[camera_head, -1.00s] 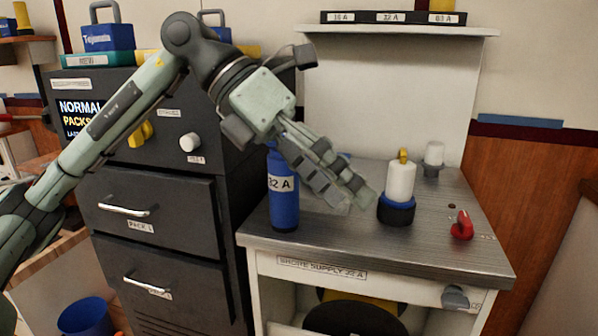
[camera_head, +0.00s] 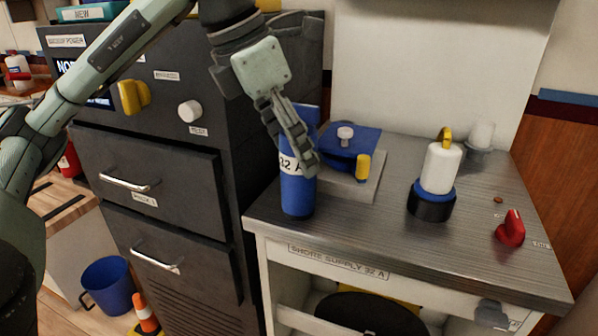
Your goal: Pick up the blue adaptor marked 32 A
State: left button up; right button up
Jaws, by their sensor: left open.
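The blue adaptor marked 32 A (camera_head: 297,195) stands upright on the grey counter (camera_head: 385,225), near its left front edge. A white label band with "32 A" goes around its upper part and is partly covered by my gripper. My left gripper (camera_head: 300,160) reaches down from above, with its fingers in front of and over the adaptor's upper right side. It is open. Whether a finger touches the adaptor I cannot tell. My right gripper is not in view.
Behind the adaptor is a blue-topped socket box (camera_head: 350,150) with a yellow piece. A white and blue plug (camera_head: 438,175) and a red knob (camera_head: 510,228) stand to the right. A dark drawer cabinet (camera_head: 150,180) borders the counter's left. The counter's front middle is clear.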

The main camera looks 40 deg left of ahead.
pick_arm(q)
jog(key=shift+x, duration=1.25)
jog(key=shift+w, duration=0.1)
grip_shut()
